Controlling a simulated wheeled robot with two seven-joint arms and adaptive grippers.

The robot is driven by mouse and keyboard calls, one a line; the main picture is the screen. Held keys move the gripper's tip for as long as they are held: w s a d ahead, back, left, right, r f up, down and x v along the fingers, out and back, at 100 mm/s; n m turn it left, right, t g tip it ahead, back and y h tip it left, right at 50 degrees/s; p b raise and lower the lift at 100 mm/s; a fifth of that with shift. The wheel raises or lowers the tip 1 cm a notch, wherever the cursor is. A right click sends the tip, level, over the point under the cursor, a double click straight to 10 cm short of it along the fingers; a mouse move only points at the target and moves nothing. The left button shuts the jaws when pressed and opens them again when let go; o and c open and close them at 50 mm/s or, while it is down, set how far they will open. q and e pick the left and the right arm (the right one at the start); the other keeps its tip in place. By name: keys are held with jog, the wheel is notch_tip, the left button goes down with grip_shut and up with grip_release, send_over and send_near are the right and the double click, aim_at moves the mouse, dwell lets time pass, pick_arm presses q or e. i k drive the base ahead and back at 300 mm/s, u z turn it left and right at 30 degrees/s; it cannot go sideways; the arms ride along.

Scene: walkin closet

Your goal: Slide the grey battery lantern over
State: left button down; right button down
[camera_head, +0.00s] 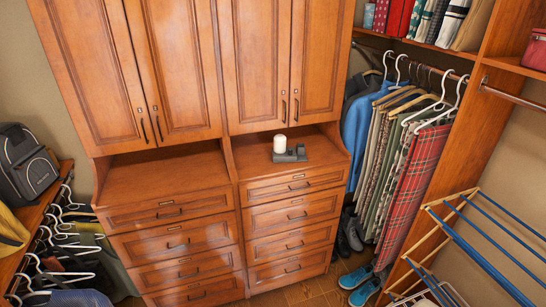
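A small grey object (290,156), which may be the grey battery lantern, sits on the open counter of the right-hand wooden drawer unit. It looks low and blocky, with a raised part at its right end. I cannot tell whether the two are one piece or separate. Neither of my grippers is in view, and nothing of my arms shows near the counter.
The counter (318,148) is bare around the objects, with cupboard doors above and drawers below. The left counter (165,172) is empty. Hanging clothes (385,150) and a drying rack (470,235) stand right. A grey bag (24,162) sits left.

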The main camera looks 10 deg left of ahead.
aim_at(280, 150)
jog(key=u, duration=0.55)
jog(key=i, duration=0.7)
jog(key=u, duration=0.55)
jog(key=i, duration=0.65)
jog(key=z, duration=0.8)
jog(key=i, duration=0.65)
jog(key=z, duration=0.6)
